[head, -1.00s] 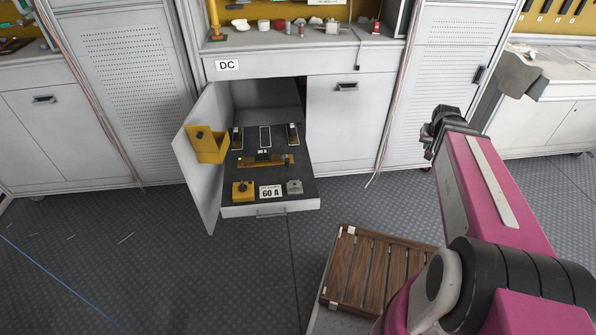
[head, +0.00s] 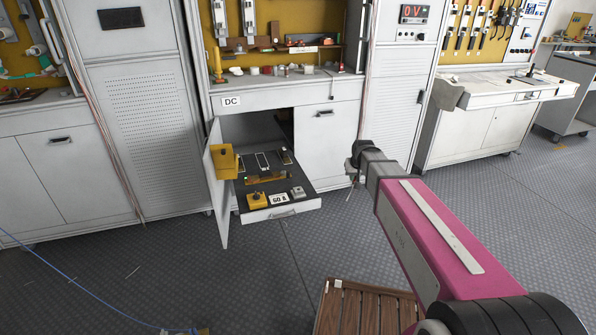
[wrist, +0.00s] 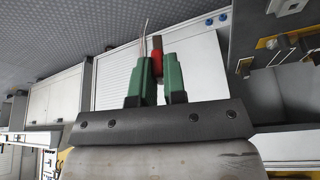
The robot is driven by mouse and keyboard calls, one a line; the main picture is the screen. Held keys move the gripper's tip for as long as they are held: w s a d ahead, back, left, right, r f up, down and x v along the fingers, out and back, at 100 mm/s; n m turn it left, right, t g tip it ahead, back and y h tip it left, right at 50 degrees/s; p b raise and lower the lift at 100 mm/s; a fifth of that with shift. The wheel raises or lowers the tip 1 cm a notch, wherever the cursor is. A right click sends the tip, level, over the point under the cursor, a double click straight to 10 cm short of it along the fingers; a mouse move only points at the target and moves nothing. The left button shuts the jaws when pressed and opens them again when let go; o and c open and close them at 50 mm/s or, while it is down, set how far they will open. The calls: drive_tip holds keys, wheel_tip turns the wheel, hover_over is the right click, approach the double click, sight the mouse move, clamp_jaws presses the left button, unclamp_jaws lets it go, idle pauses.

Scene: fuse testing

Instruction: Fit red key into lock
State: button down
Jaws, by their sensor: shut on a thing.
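My gripper (wrist: 158,66) shows two green fingers in the wrist view. They are shut on the red key (wrist: 157,46), and a thin metal strip stands up beside it. In the head view my gripper (head: 353,176) is right of the open drawer and apart from it; the key is too small to make out there. The lock is not clearly identifiable. Possible candidates are a yellow block (head: 257,200) with a dark knob and a grey block (head: 298,192) on the drawer, and a yellow box (head: 226,161) on the open door.
The pulled-out drawer (head: 305,206) holds a "60 A" label (head: 279,198) and dark fuse fittings. The open cabinet door (head: 217,190) stands at its left. A wooden slatted crate (head: 350,303) is on the floor in front. The floor between is clear.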

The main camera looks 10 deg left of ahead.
drive_tip(key=w+a+f+n+y, duration=0.1)
drive_tip(key=a+n, duration=0.2)
drive_tip(key=a, duration=2.1)
drive_tip(key=shift+w+f+g, duration=0.2)
drive_tip(key=shift+w+g, duration=0.1)
drive_tip(key=shift+w, duration=0.05)
hover_over(298, 189)
drive_tip(key=s, duration=0.1)
drive_tip(key=shift+d+f, duration=0.15)
drive_tip(key=shift+f, duration=1.3)
drive_tip(key=shift+d+f, duration=0.15)
drive_tip(key=shift+f, duration=1.3)
drive_tip(key=shift+f, duration=1.6)
drive_tip(key=c, duration=1.1)
unclamp_jaws()
